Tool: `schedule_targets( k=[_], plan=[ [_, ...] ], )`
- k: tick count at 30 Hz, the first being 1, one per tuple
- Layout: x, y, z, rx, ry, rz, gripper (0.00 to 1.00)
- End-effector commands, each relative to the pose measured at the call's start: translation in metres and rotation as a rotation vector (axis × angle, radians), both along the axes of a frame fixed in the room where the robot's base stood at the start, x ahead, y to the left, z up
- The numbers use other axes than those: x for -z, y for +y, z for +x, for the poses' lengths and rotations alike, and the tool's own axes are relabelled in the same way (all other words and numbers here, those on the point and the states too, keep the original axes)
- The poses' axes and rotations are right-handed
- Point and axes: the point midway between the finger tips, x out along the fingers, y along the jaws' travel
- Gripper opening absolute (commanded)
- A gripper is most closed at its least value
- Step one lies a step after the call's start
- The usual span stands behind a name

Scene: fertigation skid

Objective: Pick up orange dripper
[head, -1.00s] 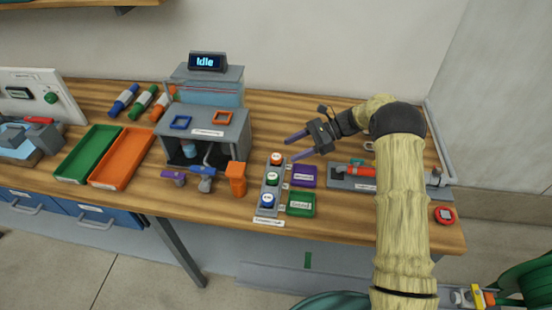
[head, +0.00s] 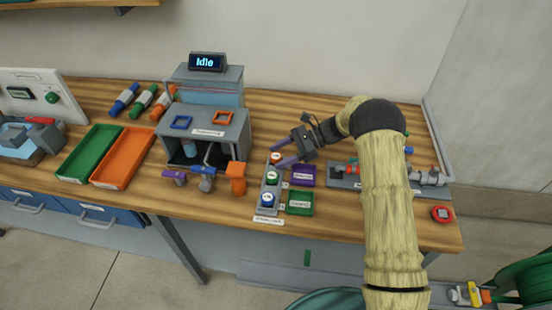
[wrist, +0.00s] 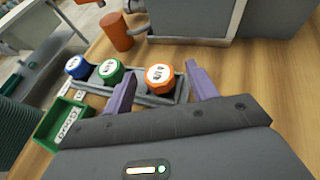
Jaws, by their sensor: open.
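The orange dripper (wrist: 159,77) has a round white labelled top and sits at the end of the grey rack (wrist: 150,99), in a row with a green dripper (wrist: 111,71) and a blue dripper (wrist: 77,67). In the head view the orange dripper (head: 276,158) is at the rack's far end, partly hidden by a finger. My gripper (head: 279,153) is open and empty, its purple fingers reaching left over that end. In the wrist view my gripper (wrist: 160,86) has its fingertips on either side of the orange dripper, which stands a little beyond them.
A purple tray (head: 303,175) and a green tray (head: 300,203) lie right of the rack. An orange post (head: 237,178) and the grey machine (head: 222,122) stand to its left. A pipe fitting (head: 428,177) lies to the right.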

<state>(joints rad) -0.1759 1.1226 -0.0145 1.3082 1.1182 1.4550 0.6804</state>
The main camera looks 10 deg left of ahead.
Motion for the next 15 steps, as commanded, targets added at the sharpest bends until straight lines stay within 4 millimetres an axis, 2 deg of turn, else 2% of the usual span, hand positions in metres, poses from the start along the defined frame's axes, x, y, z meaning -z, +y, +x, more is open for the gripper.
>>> schedule_targets(
  k=[9, 11, 15],
  plan=[
    [-0.0004, 0.0023, -0.0009, -0.004, 0.0, 0.0, 0.57],
    [-0.0004, 0.0023, -0.0009, -0.004, 0.0, 0.0, 0.48],
    [-0.0005, 0.0019, -0.0007, -0.004, -0.001, 0.0, 0.2]
  ],
)
